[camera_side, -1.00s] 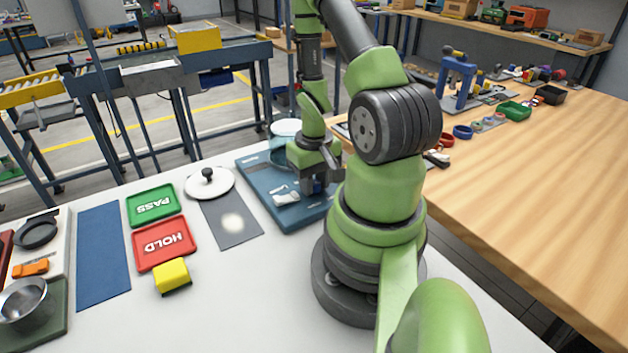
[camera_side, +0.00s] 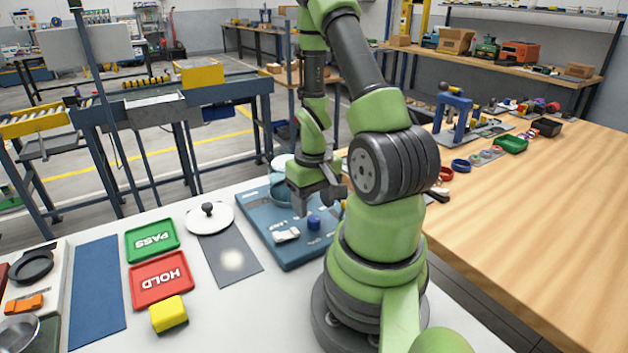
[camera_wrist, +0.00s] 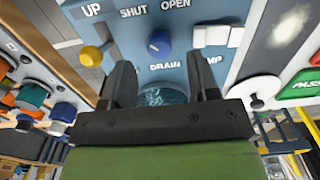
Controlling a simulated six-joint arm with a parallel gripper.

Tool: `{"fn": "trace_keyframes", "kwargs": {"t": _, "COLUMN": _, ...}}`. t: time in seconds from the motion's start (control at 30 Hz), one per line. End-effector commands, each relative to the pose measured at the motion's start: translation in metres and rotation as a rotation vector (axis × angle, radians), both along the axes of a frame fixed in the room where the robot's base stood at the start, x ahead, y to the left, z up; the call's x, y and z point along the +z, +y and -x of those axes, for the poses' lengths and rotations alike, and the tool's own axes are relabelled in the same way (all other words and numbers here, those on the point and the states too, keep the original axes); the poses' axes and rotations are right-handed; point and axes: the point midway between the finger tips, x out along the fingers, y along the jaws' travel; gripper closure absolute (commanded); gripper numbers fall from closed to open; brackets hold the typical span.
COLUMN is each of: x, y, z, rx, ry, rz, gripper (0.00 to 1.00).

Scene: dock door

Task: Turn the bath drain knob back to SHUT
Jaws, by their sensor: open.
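The blue drain knob (camera_side: 313,222) stands on the blue bath panel (camera_side: 290,258). In the wrist view the knob (camera_wrist: 160,41) sits above the word DRAIN, with SHUT to its upper left and OPEN to its upper right. I cannot make out which word its pointer faces. My gripper (camera_side: 318,193) is above the panel, clear of the knob. In the wrist view my gripper (camera_wrist: 167,80) shows two spread fingers with nothing held between them. The round bath (camera_wrist: 165,97) shows between the fingers, partly hidden.
A white rocker switch (camera_wrist: 217,37) and a yellow knob (camera_wrist: 94,57) flank the drain knob. A white round lid (camera_side: 209,217), a green PASS tray (camera_side: 152,240), a red HOLD tray (camera_side: 161,281) and a yellow block (camera_side: 169,314) lie left of the panel.

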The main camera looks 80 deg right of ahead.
Motion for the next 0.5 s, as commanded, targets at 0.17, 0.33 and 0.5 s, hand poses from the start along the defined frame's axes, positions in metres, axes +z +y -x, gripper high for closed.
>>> {"fn": "trace_keyframes", "kwargs": {"t": 0.17, "x": 0.03, "y": -0.001, "z": -0.001, "rx": 0.0, "ry": -0.004, "rz": 0.005, "gripper": 0.45}}
{"fn": "trace_keyframes", "kwargs": {"t": 0.33, "x": 0.05, "y": 0.0, "z": 0.0, "rx": 0.0, "ry": -0.002, "rz": 0.004, "gripper": 0.45}}
{"fn": "trace_keyframes", "kwargs": {"t": 0.5, "x": 0.059, "y": 0.0, "z": 0.0, "rx": 0.0, "ry": -0.001, "rz": 0.001, "gripper": 0.45}}
